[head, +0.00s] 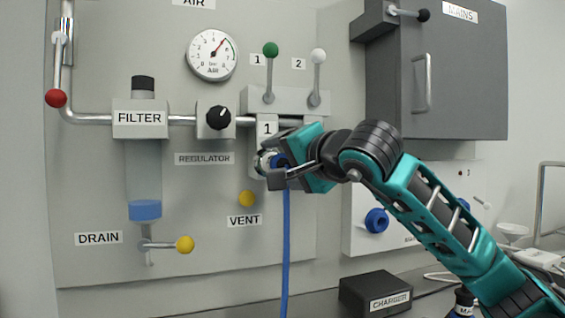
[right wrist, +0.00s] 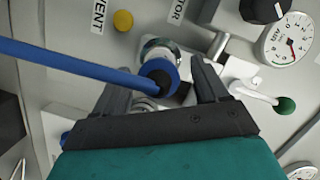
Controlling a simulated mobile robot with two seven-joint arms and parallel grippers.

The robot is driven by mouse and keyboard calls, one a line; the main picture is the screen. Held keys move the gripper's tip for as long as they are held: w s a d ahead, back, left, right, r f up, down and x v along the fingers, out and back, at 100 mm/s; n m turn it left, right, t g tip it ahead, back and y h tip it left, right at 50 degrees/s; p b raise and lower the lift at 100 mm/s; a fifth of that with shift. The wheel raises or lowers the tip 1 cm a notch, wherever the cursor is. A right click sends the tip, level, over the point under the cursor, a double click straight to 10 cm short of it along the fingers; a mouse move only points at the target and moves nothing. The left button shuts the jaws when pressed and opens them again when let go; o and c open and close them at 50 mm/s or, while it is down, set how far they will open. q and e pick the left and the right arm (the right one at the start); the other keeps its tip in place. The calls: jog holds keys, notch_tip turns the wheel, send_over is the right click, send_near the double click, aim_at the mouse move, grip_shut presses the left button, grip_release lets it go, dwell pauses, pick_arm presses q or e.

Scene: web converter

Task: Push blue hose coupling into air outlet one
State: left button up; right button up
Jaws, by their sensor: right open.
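The blue hose coupling (right wrist: 159,77) sits against the chrome air outlet one (right wrist: 165,50) in the right wrist view, in line with it. I cannot tell how deep it is seated. In the head view the outlet is under the label "1" (head: 267,129), mostly covered by my gripper. The blue hose (head: 286,250) hangs from the coupling straight down past the panel's lower edge. My right gripper (head: 274,172) is open at the outlet. In the right wrist view its fingers (right wrist: 160,82) stand on either side of the coupling, with gaps visible. My left gripper is not in view.
Above the outlet are a green-knobbed lever (head: 270,50) and a white-knobbed lever (head: 318,57). The regulator knob (head: 218,117) and yellow vent knob (head: 247,198) are to the left. A grey mains cabinet (head: 450,75) is on the right; a black charger (head: 375,291) stands below.

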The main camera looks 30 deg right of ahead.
jog(key=s+r, duration=0.1)
jog(key=s, duration=1.1)
jog(key=shift+s+r+b, duration=0.15)
jog(key=shift+s+b, duration=0.05)
jog(key=shift+b, duration=0.2)
jog(key=shift+a, duration=0.1)
